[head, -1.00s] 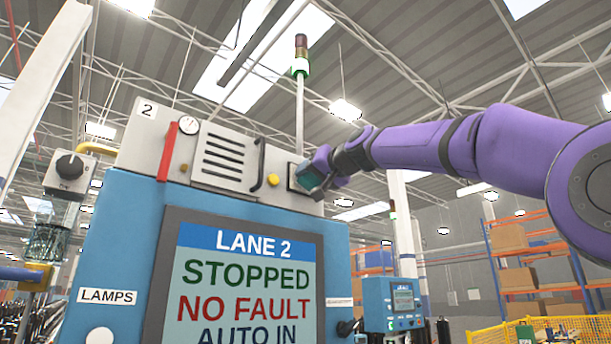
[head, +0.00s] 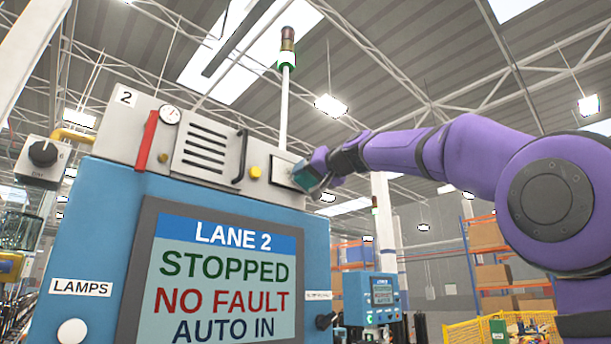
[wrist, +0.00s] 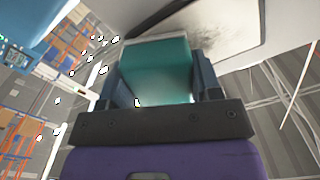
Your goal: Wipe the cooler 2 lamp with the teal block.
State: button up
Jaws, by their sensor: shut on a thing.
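The teal block (wrist: 157,72) is held between the two fingers of my gripper (wrist: 160,62) in the wrist view. In the head view the block (head: 318,158) and my gripper are at the right end of the grey unit marked 2. A pale dark-framed panel there, apparently the cooler 2 lamp (head: 281,174), is partly hidden by them. In the wrist view a pale surface with a dark, sooty smudge (wrist: 205,38) lies just beyond the block's far edge. I cannot tell whether the block touches it.
The grey unit (head: 118,130) carries a red handle (head: 146,140), a gauge, a vent, a black handle and a yellow knob (head: 255,173). Below is the blue cabinet with the LANE 2 screen (head: 222,275). A smaller blue panel (head: 372,298) stands right. Open air surrounds my arm.

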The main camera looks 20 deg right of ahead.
aim_at(275, 170)
jog(key=shift+s+a, duration=0.45)
jog(key=shift+a, duration=0.9)
jog(key=shift+s+a, duration=0.4)
jog(key=shift+a, duration=0.9)
jog(key=shift+s+a, duration=0.45)
jog(key=shift+a, duration=0.9)
jog(key=v, duration=0.6)
jog(key=shift+s, duration=0.1)
jog(key=v, duration=0.2)
jog(key=shift+s+d+r, duration=0.1)
jog(key=shift+s+d, duration=0.1)
jog(key=shift+s, duration=0.15)
